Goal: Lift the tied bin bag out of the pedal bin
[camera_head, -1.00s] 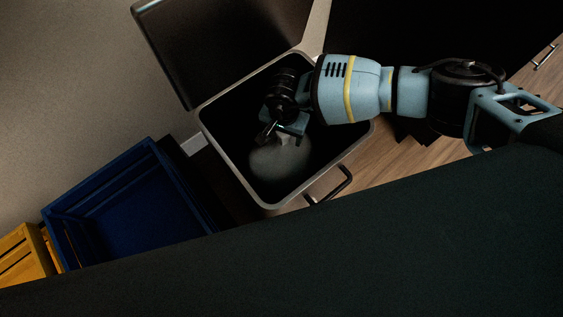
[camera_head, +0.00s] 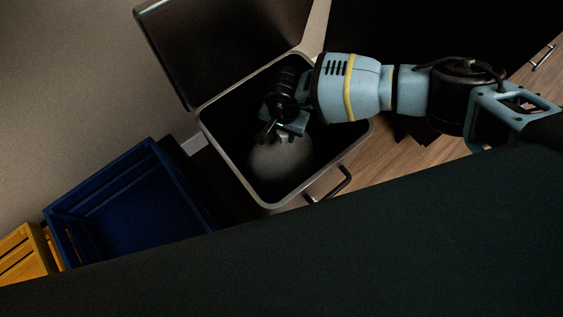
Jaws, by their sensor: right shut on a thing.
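The pedal bin (camera_head: 234,163) stands open with its lid (camera_head: 225,45) tipped back against the wall side. Inside it is the grey, rounded bin bag (camera_head: 280,162), its upper end under my gripper. My right gripper (camera_head: 277,131) reaches into the bin mouth from the right and is shut on the top of the bag. The gripper hides the tied neck, and the bag's lower part is in shadow. The bag is still within the bin's rim. My left gripper is not in view.
A blue crate (camera_head: 75,238) stands left of the bin, with a yellow crate (camera_head: 22,252) at the far left edge. A bar handle or pedal (camera_head: 331,188) sticks out at the bin's lower right. Wooden floor (camera_head: 390,163) shows to the right. A dark surface fills the foreground.

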